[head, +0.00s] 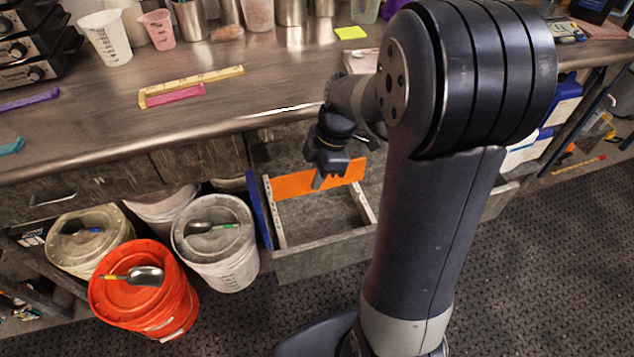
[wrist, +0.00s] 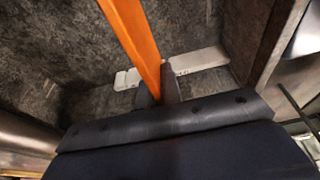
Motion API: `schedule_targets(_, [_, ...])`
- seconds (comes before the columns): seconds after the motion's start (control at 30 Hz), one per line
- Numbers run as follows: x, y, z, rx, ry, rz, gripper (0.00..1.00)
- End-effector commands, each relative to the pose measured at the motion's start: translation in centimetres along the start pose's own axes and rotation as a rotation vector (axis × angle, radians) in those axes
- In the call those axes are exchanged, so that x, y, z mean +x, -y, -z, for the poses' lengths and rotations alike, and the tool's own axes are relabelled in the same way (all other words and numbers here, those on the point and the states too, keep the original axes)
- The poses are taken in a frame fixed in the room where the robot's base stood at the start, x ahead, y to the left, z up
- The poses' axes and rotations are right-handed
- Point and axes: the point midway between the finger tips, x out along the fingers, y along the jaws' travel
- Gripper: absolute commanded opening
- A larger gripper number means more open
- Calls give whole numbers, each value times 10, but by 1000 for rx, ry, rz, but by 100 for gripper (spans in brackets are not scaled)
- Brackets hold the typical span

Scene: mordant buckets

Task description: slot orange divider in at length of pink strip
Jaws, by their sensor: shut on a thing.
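The orange divider (head: 293,186) is a flat panel held on edge across the open drawer in the head view. My gripper (head: 322,182) is shut on it, and the divider also shows between the fingers in the wrist view (wrist: 133,38). The drawer (head: 330,257) is pulled out, with pale slotted rails (head: 274,212) along its two sides. A blue divider (head: 259,211) stands at its left side. The pink strip (head: 176,95) lies on the metal counter beside a yellow ruler (head: 192,84). Whether the divider's ends sit in slots cannot be told.
A purple strip (head: 29,102) and a teal strip (head: 11,147) lie at the counter's left. White buckets (head: 216,243) and an orange bucket (head: 144,288) with scoops stand left of the drawer. The drawer's front part is empty.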

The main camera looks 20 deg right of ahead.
Motion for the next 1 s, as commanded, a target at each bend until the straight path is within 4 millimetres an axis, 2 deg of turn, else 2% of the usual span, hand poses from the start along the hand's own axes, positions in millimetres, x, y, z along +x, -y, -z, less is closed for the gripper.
schedule_targets(1.0, [-41, 0, 11, 0, 0, 0, 0])
